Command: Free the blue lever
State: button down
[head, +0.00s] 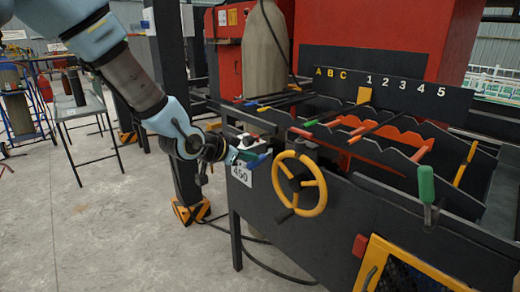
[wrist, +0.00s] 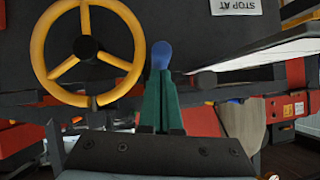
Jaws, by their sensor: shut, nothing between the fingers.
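The two green fingers are closed together and empty. In the head view my gripper (head: 233,156) is just left of the lever, partly hidden by the wrist. I cannot tell whether the fingertips touch the knob. The lever's base is hidden.
The yellow handwheel (head: 299,183) stands close to the right of the lever. The white sign (head: 241,174) is just below my gripper. A green-handled lever (head: 426,184) is farther right. Bars lie across the machine top. The floor at left is open.

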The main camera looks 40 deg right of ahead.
jog(key=shift+f+b, duration=0.35)
jog(key=shift+f, duration=0.25)
jog(key=shift+a+f+b, duration=0.1)
jog(key=shift+f+b, duration=0.5)
jog(key=shift+b, duration=0.25)
jog(key=shift+a+f, duration=0.1)
jog(key=shift+f, duration=0.15)
